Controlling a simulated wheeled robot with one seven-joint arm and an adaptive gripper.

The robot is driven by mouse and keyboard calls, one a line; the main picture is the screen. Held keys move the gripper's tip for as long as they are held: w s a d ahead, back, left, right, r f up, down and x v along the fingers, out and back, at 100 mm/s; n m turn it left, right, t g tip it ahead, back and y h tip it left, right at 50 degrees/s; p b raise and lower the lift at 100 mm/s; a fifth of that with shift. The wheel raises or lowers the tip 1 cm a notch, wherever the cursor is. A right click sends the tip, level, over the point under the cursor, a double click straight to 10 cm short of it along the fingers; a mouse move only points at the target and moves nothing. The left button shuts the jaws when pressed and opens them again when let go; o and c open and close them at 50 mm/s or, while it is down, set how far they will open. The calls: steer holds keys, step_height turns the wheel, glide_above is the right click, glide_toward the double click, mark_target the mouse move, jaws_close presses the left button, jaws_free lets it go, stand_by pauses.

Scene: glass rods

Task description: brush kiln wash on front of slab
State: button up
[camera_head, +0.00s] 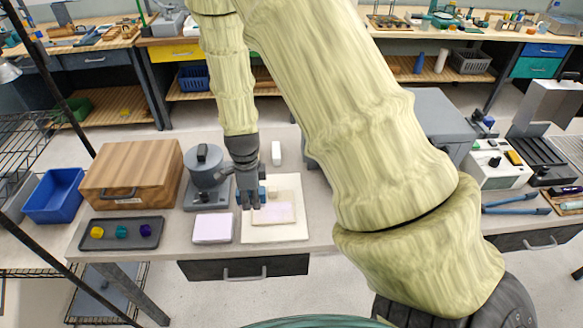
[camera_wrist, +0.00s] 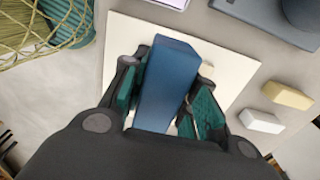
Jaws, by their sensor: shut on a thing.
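My gripper (camera_head: 250,203) points down over a cream board (camera_head: 287,232) on the near part of the worktable. It is shut on a blue block-like thing (camera_wrist: 168,80), likely the brush's handle. A bit of the blue shows beside the fingers in the head view (camera_head: 262,194). The blue thing's lower end and any bristles are hidden. A pale pinkish slab (camera_head: 272,214) lies on the cream board just right of the fingers. In the wrist view, the blue thing and fingers cover most of the slab; the board (camera_wrist: 125,45) shows around them. I cannot tell whether the brush touches the slab.
Left of the board are a lilac-white pad (camera_head: 212,228), a grey machine (camera_head: 206,175), a wooden box (camera_head: 131,174) and a dark tray (camera_head: 121,233) with coloured pieces. A white block (camera_head: 276,153) lies behind. A yellowish block (camera_wrist: 287,95) shows in the wrist view.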

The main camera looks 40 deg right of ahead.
steer(key=shift+s+r+p, duration=0.1)
steer(key=shift+r+p, duration=0.75)
steer(key=shift+r, duration=0.55)
